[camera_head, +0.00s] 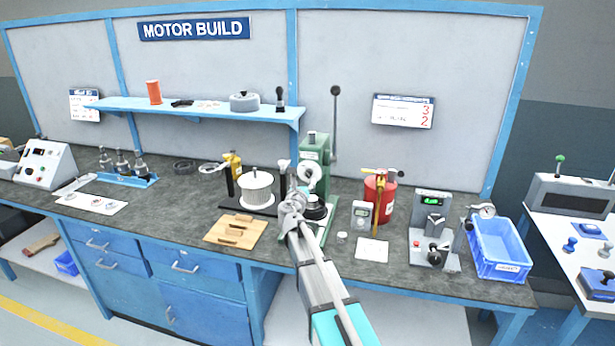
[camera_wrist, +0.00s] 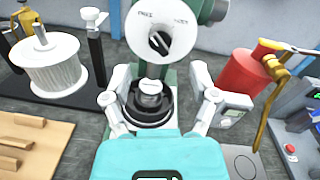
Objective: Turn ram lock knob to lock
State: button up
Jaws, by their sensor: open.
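The ram lock knob (camera_wrist: 160,42) is a small dark knob with a pale line across it, on a round white dial in the wrist view. The line slants from upper left to lower right. Two small labels above it look like FREE and LOCK. The dial sits on the green arbor press (camera_head: 317,150), in the middle of the bench in the head view. My gripper (camera_wrist: 160,92) is open and empty, below the dial in the picture, with its fingers apart on either side of the black press base fixture (camera_wrist: 150,105). In the head view my gripper (camera_head: 291,207) partly hides the press.
A white slotted stator (camera_wrist: 42,65) stands left of the press and a red canister (camera_wrist: 238,80) right of it. A wooden tray (camera_head: 235,232) lies front left. The press lever (camera_head: 334,120) rises at the back. A gauge stand and blue bin (camera_head: 497,262) are further right.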

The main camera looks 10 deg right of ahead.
aim_at(307, 176)
jog(key=shift+x, duration=2.95)
grip_shut()
jog(key=shift+m, duration=0.4)
jog(key=m, duration=0.4)
jog(key=shift+b, duration=0.3)
jog(key=m, duration=0.4)
jog(key=shift+f+m+h, duration=0.1)
jog(key=shift+m+h, duration=0.2)
jog(key=shift+m, duration=0.1)
jog(key=m, duration=0.4)
jog(key=shift+m+b, duration=0.3)
jog(key=shift+m, duration=0.1)
jog(key=shift+m+h, duration=0.3)
jog(key=shift+m, duration=1.8)
